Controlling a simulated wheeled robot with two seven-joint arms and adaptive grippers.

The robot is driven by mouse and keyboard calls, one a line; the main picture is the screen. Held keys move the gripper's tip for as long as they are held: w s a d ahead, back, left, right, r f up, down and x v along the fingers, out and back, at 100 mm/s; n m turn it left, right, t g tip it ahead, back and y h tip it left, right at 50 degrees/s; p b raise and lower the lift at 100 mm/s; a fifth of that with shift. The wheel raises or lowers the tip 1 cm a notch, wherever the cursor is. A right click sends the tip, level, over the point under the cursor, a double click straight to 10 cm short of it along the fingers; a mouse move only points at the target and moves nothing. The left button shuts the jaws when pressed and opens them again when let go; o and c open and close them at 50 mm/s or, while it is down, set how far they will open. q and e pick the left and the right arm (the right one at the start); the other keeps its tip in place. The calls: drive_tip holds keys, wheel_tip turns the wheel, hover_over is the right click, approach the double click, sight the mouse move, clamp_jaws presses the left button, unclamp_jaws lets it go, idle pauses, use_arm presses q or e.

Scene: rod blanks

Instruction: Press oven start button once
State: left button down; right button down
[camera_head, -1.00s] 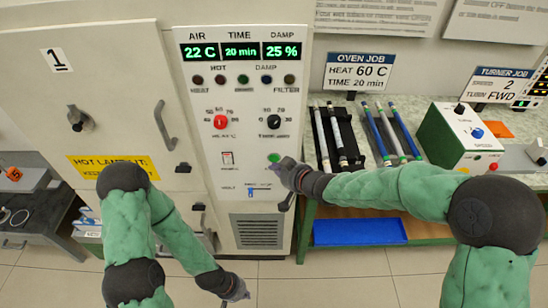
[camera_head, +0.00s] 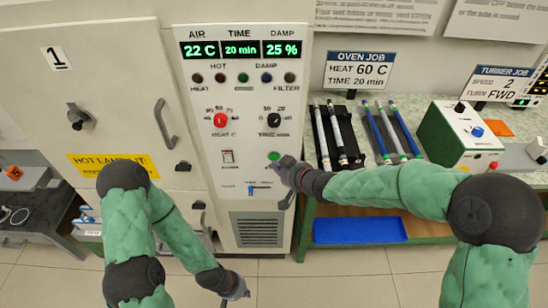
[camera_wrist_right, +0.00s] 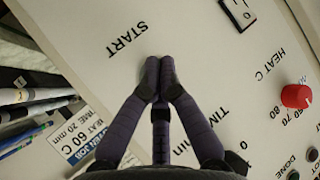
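The oven control panel (camera_head: 240,120) stands upright in front of me. Its green start button (camera_head: 274,156) shows low on the panel in the head view, just above the tips of my right gripper (camera_head: 275,165). In the right wrist view my right gripper (camera_wrist_right: 160,66) has its fingers together, empty, beside the START label (camera_wrist_right: 127,39). The button itself does not show there; the fingers may hide it. I cannot tell whether the fingertips touch the panel. My left gripper (camera_head: 238,292) hangs low before the floor, away from the panel; its finger opening is unclear.
The oven display (camera_head: 241,50) reads 22 C, 20 min, 25 %. The red heat knob (camera_head: 220,120), black time knob (camera_head: 274,120), power switch (camera_head: 227,157) and blue slider (camera_head: 252,188) are near the start button. A bench (camera_head: 350,189) with rods stands right.

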drive_tip(key=shift+w, duration=0.1)
idle(0.3)
drive_tip(key=shift+w+p, duration=0.3)
drive_tip(key=shift+w, duration=0.05)
drive_tip(key=shift+w, duration=0.35)
idle(0.6)
drive_tip(key=shift+s, duration=0.15)
idle(0.3)
drive_tip(key=shift+s, duration=0.65)
drive_tip(key=s+b, duration=0.1)
drive_tip(key=s, duration=0.4)
drive_tip(key=shift+b, duration=0.3)
